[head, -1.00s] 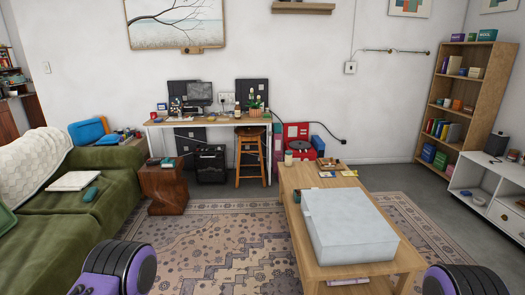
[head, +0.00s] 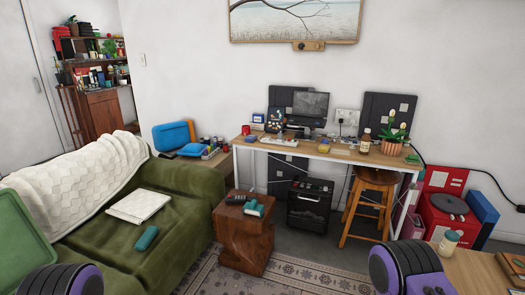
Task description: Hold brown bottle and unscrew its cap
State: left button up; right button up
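A brown bottle (head: 365,141) with a pale label and a light cap stands upright on the desk (head: 330,154) against the far wall, just left of a potted plant. It is small and distant in the head view. My arms show only as purple and black links at the lower left and lower right edges. Neither gripper is in the picture, and nothing of mine is near the bottle.
A green sofa (head: 185,200) fills the left side. A wooden side table (head: 243,240) and a stool (head: 372,200) stand before the desk. A coffee table (head: 470,270) is at lower right, with a pale-capped jar (head: 448,242). Patterned rug (head: 300,278) lies between.

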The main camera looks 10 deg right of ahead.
aim_at(365, 140)
jog(key=z, duration=0.4)
jog(key=i, duration=2.4)
jog(key=z, duration=0.75)
